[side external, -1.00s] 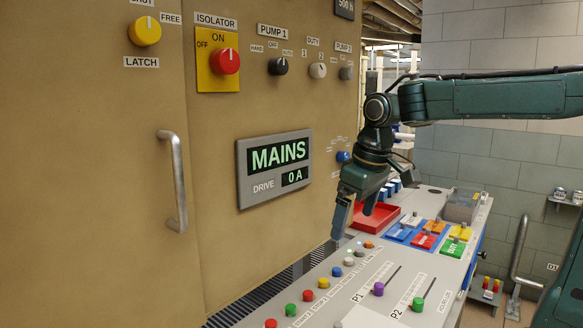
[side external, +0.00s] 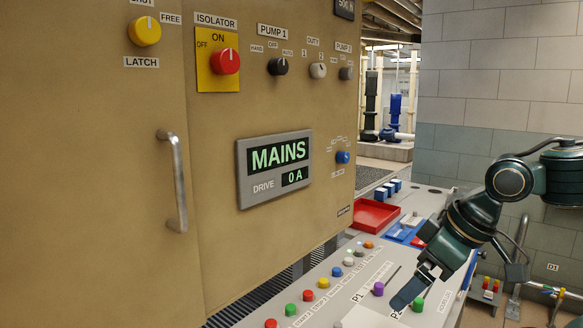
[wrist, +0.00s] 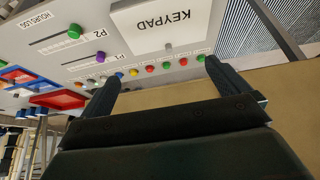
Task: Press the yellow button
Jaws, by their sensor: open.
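The yellow button (side external: 323,283) is a small round cap in the row of coloured buttons on the grey sloping desk, between a red button (side external: 308,295) and a blue one (side external: 336,271). In the wrist view the yellow button (wrist: 133,72) shows beyond and between my fingertips, nearer the left finger. My gripper (side external: 410,290) is open and empty, tilted down over the desk near the P2 slider, to the right of the button row. It is apart from the yellow button. The wrist view shows both fingers of my gripper (wrist: 162,72) spread wide.
Sliders with purple (side external: 378,289) and green (side external: 417,304) knobs stand close to my gripper. A keypad plate (wrist: 165,22) lies beside the buttons. A red tray (side external: 376,215) is farther back. The tan cabinet (side external: 265,80) with knobs and a door handle (side external: 175,180) rises at left.

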